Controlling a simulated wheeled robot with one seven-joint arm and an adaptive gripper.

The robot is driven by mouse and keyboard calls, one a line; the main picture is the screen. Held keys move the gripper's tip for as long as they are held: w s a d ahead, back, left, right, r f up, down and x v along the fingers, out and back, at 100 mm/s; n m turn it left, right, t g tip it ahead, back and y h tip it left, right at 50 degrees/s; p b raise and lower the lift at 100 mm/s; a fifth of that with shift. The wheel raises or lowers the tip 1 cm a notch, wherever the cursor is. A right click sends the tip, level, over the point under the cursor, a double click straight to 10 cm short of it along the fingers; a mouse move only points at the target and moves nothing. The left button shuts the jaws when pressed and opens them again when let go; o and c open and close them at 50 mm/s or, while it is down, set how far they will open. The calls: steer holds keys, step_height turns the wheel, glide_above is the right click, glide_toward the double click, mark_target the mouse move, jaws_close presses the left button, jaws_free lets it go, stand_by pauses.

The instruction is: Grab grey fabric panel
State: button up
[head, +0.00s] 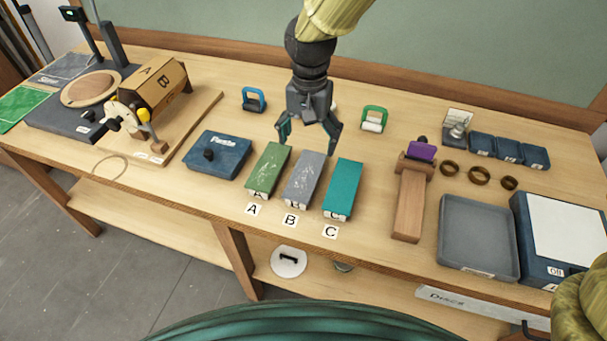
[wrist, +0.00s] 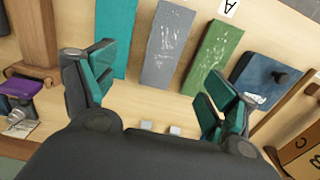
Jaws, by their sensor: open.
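The grey panel (head: 304,179) lies on the wooden bench between a green panel (head: 267,169) and a teal panel (head: 342,188), above the label B. In the wrist view the grey panel (wrist: 170,45) shows whitish specks on its surface. My gripper (head: 308,138) is open and empty above the bench, just behind the far ends of the panels. In the wrist view the fingers of my gripper (wrist: 155,85) are spread wide. The grey panel lies beyond and between them, apart from both, with the teal panel and green panel on either side.
A dark blue box (head: 218,155) sits left of the panels. A wooden stand with a purple block (head: 422,152) stands to the right, near a grey tray (head: 476,238). Bare bench shows between the panels and stand.

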steer(key=f, duration=0.1)
glide_above(305, 174)
steer(key=shift+s+d+f+p, duration=0.1)
steer(key=shift+s+f+p, duration=0.1)
steer(key=shift+f, duration=1.2)
steer(key=shift+s+d+f+p, duration=0.1)
steer(key=shift+s+f+p, duration=0.05)
steer(key=shift+f, duration=1.25)
steer(key=shift+w+a+f+p, duration=0.15)
steer(key=shift+f+p, duration=0.2)
steer(key=shift+f, duration=0.35)
steer(key=shift+w+f+p, duration=0.1)
steer(key=shift+f+p, duration=0.25)
steer(key=shift+f, duration=1.5)
steer(key=c, duration=1.1)
